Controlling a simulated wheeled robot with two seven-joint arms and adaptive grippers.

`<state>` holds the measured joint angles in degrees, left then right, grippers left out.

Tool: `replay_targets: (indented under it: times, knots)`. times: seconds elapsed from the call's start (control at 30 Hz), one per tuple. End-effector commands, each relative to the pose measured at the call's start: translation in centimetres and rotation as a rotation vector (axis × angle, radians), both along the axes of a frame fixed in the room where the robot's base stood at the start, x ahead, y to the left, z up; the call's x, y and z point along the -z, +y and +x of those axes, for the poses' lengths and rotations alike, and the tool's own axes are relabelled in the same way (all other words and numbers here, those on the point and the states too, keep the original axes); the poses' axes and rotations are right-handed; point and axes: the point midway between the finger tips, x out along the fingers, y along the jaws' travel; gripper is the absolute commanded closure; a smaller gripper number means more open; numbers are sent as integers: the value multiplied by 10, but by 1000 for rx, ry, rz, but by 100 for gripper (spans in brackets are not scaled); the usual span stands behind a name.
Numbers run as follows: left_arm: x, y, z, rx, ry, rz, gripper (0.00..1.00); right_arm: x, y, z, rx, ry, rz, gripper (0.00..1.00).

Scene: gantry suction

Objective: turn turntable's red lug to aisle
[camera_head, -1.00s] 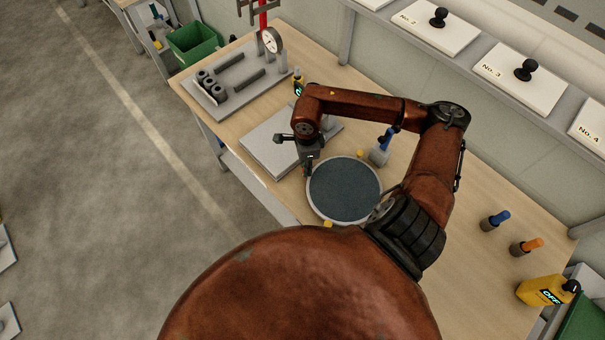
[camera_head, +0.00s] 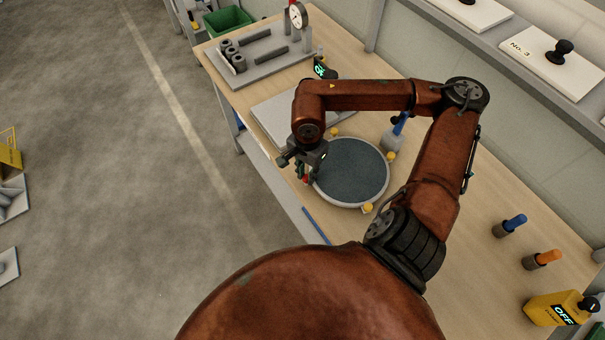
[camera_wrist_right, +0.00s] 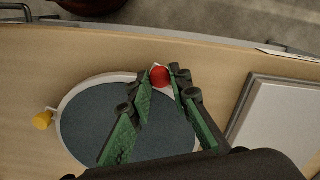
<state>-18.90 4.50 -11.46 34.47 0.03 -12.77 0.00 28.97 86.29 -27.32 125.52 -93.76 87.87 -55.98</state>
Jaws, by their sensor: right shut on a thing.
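The turntable (camera_head: 350,172) is a dark blue-grey disc with a pale rim, near the table's aisle edge. Yellow lugs (camera_head: 391,156) stand on its rim, and one yellow lug (camera_wrist_right: 42,121) shows in the wrist view. My right gripper (camera_head: 304,174) is at the turntable's left side in the head view. In the wrist view its green-padded fingers are shut on the red lug (camera_wrist_right: 160,76), at the rim on the side towards the floor. The arm and fingers hide most of the red lug in the head view. My left gripper is not in view.
A grey plate (camera_head: 275,115) lies close beside the turntable. A blue-handled block (camera_head: 394,138) stands behind it. Blue and orange handled tools (camera_head: 510,225) and a yellow OFF box (camera_head: 560,308) are at the right. The aisle floor (camera_head: 120,200) is clear.

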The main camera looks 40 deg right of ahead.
Motion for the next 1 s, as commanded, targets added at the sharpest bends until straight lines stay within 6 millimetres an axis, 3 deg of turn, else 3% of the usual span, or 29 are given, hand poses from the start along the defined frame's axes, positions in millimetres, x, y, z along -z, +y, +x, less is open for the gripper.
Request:
replay_targets:
  times: [0.1, 0.3, 0.4, 0.57, 0.8, 1.0]
  knots:
    - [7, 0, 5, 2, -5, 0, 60, 0, 3, -7, -77, 3, -2, 100]
    - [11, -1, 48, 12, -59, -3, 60, -1, 8, -19, -184, 5, -5, 100]
    - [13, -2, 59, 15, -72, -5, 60, -1, 9, -23, -219, 6, -6, 100]
    - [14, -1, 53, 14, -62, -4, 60, -1, 11, -27, -253, 5, -6, 100]
    - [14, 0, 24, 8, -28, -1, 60, -2, 10, -28, -265, 4, -7, 100]
    - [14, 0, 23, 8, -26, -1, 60, -2, 10, -29, -262, 3, -6, 100]
